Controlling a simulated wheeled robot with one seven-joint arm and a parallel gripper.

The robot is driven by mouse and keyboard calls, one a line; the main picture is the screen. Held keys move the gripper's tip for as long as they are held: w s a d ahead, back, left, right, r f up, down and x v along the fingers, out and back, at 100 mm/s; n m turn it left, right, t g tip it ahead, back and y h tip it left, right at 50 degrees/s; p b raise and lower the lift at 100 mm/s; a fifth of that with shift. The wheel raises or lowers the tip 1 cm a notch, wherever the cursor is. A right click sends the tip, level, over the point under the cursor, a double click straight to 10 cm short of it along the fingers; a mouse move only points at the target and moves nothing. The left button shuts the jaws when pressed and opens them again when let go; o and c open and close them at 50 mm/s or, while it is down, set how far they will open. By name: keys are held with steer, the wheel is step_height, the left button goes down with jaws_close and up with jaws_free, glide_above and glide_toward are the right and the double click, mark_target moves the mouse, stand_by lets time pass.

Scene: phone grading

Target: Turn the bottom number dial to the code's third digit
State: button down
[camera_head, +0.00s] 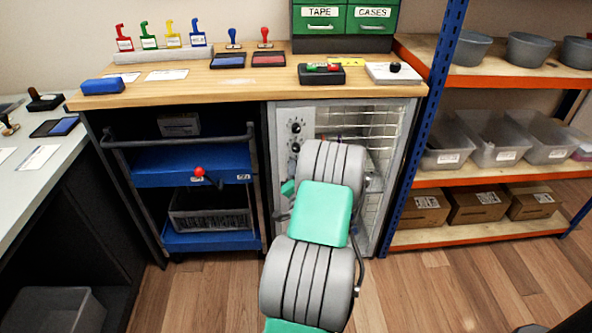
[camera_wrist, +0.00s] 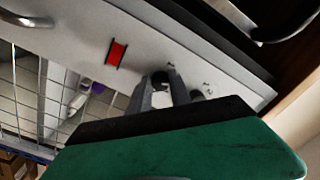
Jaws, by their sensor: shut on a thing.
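The number dials sit on the pale panel of the mesh-door cabinet. Two dark dials, an upper one (camera_head: 295,127) and one below it (camera_head: 295,147), show in the head view. My arm hides the panel further down. In the wrist view, my gripper (camera_wrist: 163,82) has its two grey fingers closed around a dark dial (camera_wrist: 161,77), apparently the bottom one. Another dark dial (camera_wrist: 197,95) shows just right of the fingers. The digits cannot be read in either view.
A red indicator (camera_wrist: 116,53) is on the panel near the held dial. A metal handle (camera_wrist: 27,20) is at the upper left of the wrist view. A blue drawer cart (camera_head: 193,165) stands left of the cabinet, and a blue-post shelf (camera_head: 432,110) to the right.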

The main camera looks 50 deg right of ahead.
steer(key=m+p, duration=0.1)
steer(key=m, duration=0.3)
steer(key=m+p, duration=0.2)
steer(key=m, duration=0.2)
steer(key=m+p, duration=0.2)
steer(key=m, duration=0.2)
steer(key=shift+d+r+m, duration=0.1)
steer(key=shift+r+m, duration=0.2)
steer(key=shift+m, duration=0.1)
steer(key=c, duration=1.2)
jaws_free()
steer(key=shift+f, duration=0.15)
steer(key=shift+w, duration=0.1)
steer(key=b+v, duration=0.3)
steer(key=v, duration=0.5)
steer(key=shift+w, duration=0.1)
